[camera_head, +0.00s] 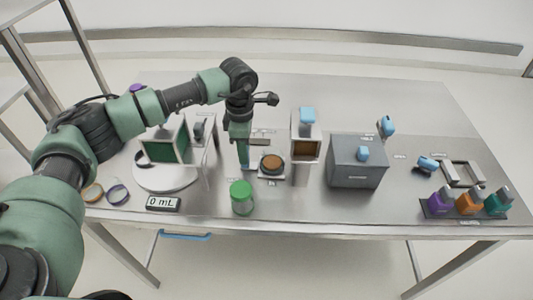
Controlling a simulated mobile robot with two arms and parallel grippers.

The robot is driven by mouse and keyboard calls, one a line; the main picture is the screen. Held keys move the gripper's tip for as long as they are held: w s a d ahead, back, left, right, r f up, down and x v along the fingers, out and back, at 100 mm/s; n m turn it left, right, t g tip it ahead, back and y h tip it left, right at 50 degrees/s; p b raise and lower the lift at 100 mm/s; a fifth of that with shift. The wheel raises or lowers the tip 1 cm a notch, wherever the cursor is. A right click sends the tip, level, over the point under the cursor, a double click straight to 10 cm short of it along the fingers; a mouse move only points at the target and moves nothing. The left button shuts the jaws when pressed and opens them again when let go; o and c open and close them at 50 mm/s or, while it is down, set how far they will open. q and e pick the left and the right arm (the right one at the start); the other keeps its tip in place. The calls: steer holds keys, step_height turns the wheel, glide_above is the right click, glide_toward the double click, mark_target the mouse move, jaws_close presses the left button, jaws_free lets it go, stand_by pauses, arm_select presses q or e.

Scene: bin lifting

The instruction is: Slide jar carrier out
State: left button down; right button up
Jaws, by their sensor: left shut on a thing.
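The jar carrier (262,178) is a small pale tray near the middle of the table, holding a jar with a round brown top (272,163). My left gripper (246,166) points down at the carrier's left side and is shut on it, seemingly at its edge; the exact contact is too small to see. A green-lidded jar (242,197) stands in front, near the table's front edge. My right gripper is not in view.
A white housing with a brown opening (306,148) and a grey box (357,165) stand to the right. A green-faced device (165,150) on a round white base and a "0 mL" display (163,204) are left. Coloured blocks (469,204) sit at far right.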

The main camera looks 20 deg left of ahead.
arm_select(q)
steer(key=a, duration=0.3)
steer(key=shift+s+a, duration=0.1)
steer(key=shift+s, duration=0.3)
steer(key=shift+r, duration=0.1)
steer(key=c, duration=1.2)
jaws_free()
steer(key=shift+o, duration=0.6)
steer(key=shift+a, duration=0.1)
steer(key=shift+r+b, duration=0.2)
steer(key=shift+b, duration=0.1)
step_height(320, 180, up, 7)
steer(key=b, duration=0.1)
steer(key=shift+r+b, duration=0.15)
steer(key=shift+b, duration=0.15)
